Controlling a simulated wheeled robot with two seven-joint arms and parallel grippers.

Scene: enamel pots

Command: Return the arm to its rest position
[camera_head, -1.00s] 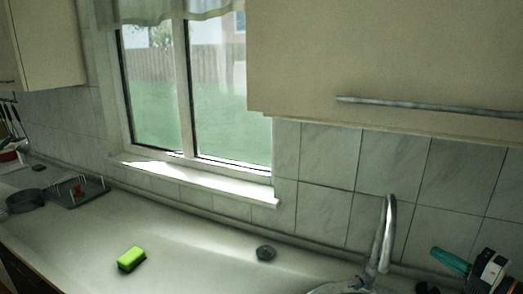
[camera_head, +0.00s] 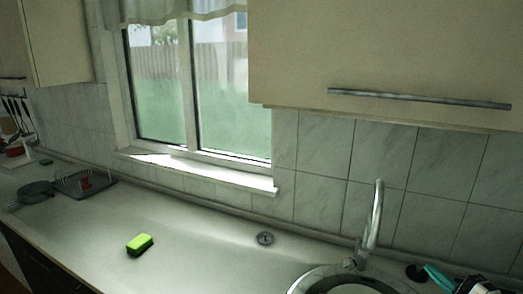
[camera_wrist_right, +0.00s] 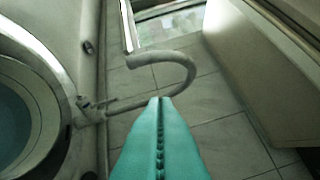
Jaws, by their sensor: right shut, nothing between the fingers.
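My right gripper (camera_head: 440,277) shows at the lower right corner of the head view, with its teal fingers over the counter beside the sink. In the right wrist view its teal fingers (camera_wrist_right: 160,105) are pressed together along their length, with nothing between them. Behind them in that view stands the curved tap (camera_wrist_right: 185,70), which also shows in the head view (camera_head: 374,225). My left gripper is in neither view.
The round sink (camera_head: 300,284) is set in the counter (camera_head: 200,240), left of my right gripper. A green sponge (camera_head: 140,244) and a small round drain piece (camera_head: 265,238) lie on the counter. A wall cabinet (camera_head: 390,60) hangs above.

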